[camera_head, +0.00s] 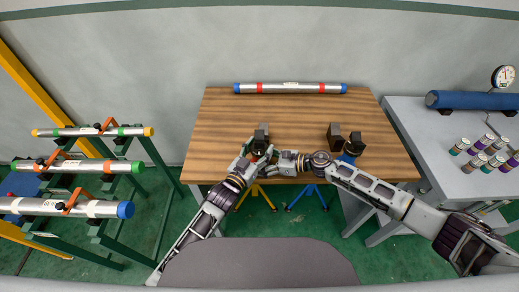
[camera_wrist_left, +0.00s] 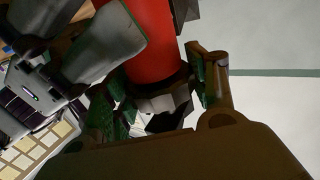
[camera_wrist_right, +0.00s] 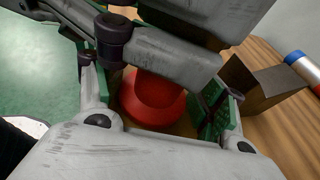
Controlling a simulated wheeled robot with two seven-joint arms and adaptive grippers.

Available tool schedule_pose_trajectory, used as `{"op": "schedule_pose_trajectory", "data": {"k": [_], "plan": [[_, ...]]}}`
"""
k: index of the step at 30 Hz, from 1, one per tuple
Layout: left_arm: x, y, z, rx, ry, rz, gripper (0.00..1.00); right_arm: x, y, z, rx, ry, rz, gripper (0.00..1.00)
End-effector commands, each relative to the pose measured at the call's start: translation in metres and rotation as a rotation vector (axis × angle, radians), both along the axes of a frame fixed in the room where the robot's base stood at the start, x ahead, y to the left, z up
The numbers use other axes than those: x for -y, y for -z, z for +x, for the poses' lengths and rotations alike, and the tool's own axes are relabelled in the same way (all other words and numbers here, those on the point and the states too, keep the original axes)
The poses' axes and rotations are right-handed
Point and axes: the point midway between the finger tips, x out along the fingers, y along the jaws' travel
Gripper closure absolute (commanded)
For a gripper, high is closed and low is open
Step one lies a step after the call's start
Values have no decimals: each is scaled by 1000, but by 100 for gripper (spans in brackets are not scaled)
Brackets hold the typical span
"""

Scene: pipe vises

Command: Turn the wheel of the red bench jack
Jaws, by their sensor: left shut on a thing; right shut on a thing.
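In the head view the red bench jack is mostly hidden by my grippers at the table's front edge, under a dark block (camera_head: 261,132). In the left wrist view its red cylindrical body (camera_wrist_left: 150,42) shows, with a dark ring at its end. My left gripper (camera_head: 246,163) is shut at that end; the exact part held is hard to tell. In the right wrist view a red, round, domed part (camera_wrist_right: 153,98) lies between the green pads of my right gripper (camera_head: 274,160), which is shut on it. Both grippers are very close together. The wheel is not clearly distinguishable.
A second dark vise (camera_head: 335,135) stands right on the wooden table (camera_head: 220,120). A silver pipe (camera_head: 290,88) lies at the back. Racked pipes (camera_head: 80,166) stand left. A grey bench (camera_head: 410,115) with several cans and a gauge (camera_head: 503,76) is right. The table's middle is clear.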

Motion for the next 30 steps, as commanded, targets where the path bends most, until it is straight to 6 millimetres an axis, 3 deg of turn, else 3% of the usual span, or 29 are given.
{"op": "schedule_pose_trajectory", "data": {"k": [12,13,18,30], "plan": [[-2,-2,2,5,-6,2,67,3,3,0,-3,3,-5,43],[-3,-2,2,5,-7,2,40,3,3,0,-3,3,-5,43],[-2,-1,1,3,-6,2,20,3,3,1,-2,3,-4,43],[-2,1,0,-1,-4,2,20,2,2,1,-1,3,-4,43]]}}
